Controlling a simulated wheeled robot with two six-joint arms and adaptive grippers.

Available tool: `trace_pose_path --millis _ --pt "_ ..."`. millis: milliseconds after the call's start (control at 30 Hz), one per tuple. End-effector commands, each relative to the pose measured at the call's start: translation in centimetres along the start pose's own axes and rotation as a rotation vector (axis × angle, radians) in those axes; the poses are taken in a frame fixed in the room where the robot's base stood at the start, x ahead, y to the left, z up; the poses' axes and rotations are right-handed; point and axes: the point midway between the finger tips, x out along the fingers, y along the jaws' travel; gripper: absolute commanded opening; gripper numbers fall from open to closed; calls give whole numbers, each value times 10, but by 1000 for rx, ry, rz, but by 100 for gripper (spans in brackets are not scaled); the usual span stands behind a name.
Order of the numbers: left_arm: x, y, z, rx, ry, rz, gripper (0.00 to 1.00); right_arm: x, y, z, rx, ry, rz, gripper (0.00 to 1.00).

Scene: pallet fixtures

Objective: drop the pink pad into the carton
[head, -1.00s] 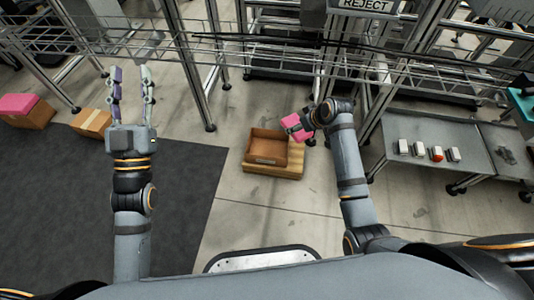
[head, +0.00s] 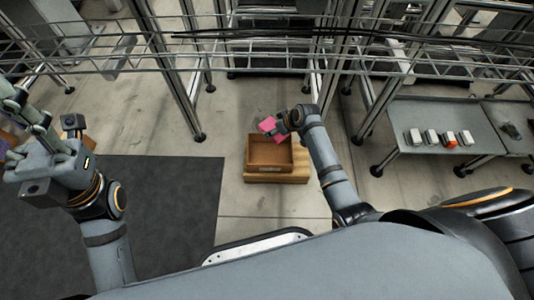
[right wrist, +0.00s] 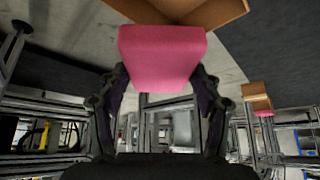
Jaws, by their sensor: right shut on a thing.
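The pink pad (head: 268,125) is held in my right gripper (head: 277,129), which comes in from the right. In the right wrist view the pad (right wrist: 162,58) sits between the two fingers. The open brown carton (head: 270,167) stands on the floor ahead, on a light wooden base, and looks empty. In the head view the pad appears just beyond the carton's far rim; its height above the carton is hard to judge. Part of the carton (right wrist: 205,14) shows behind the pad in the right wrist view. My left gripper (head: 25,130) is at the left edge, fingers apart and empty, partly cut off.
A wire rack with metal posts (head: 183,90) stands behind the carton. A grey table (head: 435,115) at the right carries several small blocks. A dark mat (head: 160,200) covers the floor at left.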

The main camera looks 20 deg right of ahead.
Motion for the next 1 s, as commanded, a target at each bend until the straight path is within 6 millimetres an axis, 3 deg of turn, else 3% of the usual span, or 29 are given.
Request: trace_pose_path --millis 400,767,800,1000 --pt "-65 9 8 38 -5 5 40 44 0 28 -1 1 1 49" --pt "-69 11 9 45 -10 9 40 45 0 29 0 0 1 49" --pt "-69 11 9 45 -9 9 40 45 0 29 0 0 1 68" --pt "-69 10 8 46 -8 4 40 45 0 29 0 0 1 92"
